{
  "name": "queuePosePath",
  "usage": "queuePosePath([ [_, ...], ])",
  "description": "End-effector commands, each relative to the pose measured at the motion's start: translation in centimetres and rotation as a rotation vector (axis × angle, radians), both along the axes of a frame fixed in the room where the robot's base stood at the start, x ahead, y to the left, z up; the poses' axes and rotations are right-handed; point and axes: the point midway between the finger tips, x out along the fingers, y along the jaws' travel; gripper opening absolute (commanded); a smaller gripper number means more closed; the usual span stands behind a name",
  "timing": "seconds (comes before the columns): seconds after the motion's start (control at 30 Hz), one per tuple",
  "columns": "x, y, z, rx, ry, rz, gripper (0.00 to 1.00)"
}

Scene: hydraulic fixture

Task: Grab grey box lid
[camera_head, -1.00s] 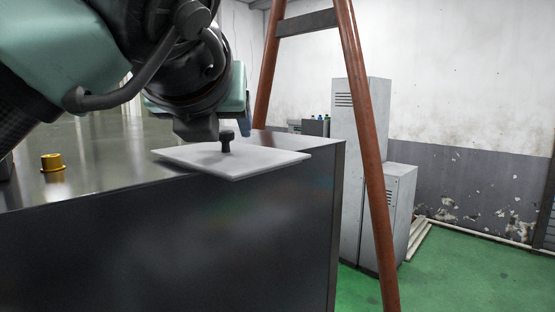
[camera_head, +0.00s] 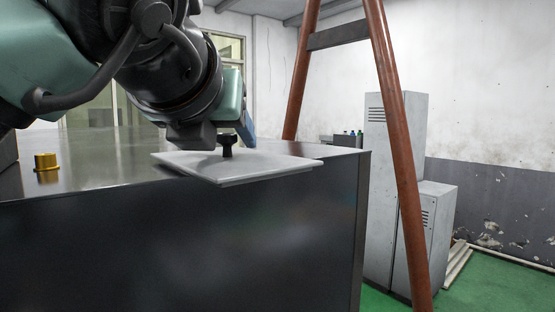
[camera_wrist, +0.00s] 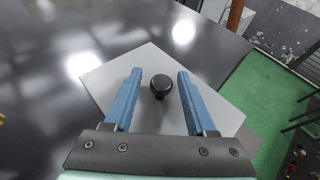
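The grey box lid (camera_head: 270,164) is a flat light-grey plate with a black knob (camera_head: 227,145) standing up from its middle. It lies at the edge of the dark table, its near corner reaching past the front edge. In the wrist view the lid (camera_wrist: 146,62) shows below my gripper (camera_wrist: 158,76). The two blue fingers are open, one on each side of the knob (camera_wrist: 160,87), with a gap on both sides. In the head view my gripper is just above the lid, beside the knob, and partly hidden by my own wrist.
A red-brown frame leg (camera_head: 398,150) stands in front of grey cabinets (camera_head: 395,130) at the right.

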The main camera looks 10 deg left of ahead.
Motion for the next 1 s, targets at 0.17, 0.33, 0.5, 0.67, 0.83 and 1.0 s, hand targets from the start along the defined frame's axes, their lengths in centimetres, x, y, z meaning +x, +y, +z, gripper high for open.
queuePosePath([
  [0.17, 0.0, 0.0, 0.0, 0.000, 0.000, 0.000, 0.21],
  [0.33, 0.0, 0.0, 0.0, 0.000, 0.001, 0.000, 0.00],
  [0.5, 0.0, 0.0, 0.0, 0.000, 0.000, 0.000, 0.00],
  [0.67, 0.0, 0.0, 0.0, 0.000, 0.000, 0.000, 0.00],
  [0.83, 0.1, -0.3, 0.6, 0.001, -0.001, -0.001, 0.00],
  [1.0, 0.6, -1.4, 2.7, 0.001, -0.001, -0.004, 0.00],
])
